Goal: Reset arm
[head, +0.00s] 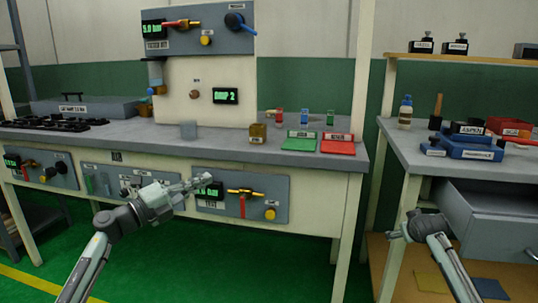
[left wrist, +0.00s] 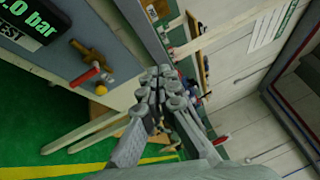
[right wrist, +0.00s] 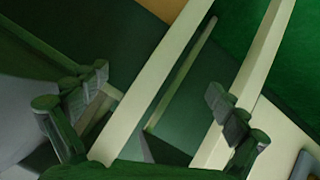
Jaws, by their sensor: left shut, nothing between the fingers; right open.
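My left gripper (head: 200,184) is shut and empty in the head view. It is in front of the bench's front face, near the lower panel with a green display. The left wrist view shows its fingers (left wrist: 158,88) pressed together with nothing between them. My right arm comes in at the lower right of the head view, before the right-hand bench; its fingers are hard to make out there. In the right wrist view the right gripper (right wrist: 160,112) has its fingers wide apart, with nothing held. Pale bench legs show behind them.
The left workbench (head: 230,145) carries a green tray (head: 299,145), a red tray (head: 338,148) and small coloured vials. The right bench (head: 400,150) holds blue bins (head: 465,148), a bottle (head: 405,112) and a grey drawer (head: 490,215). Green floor (head: 200,270) is open between the arms.

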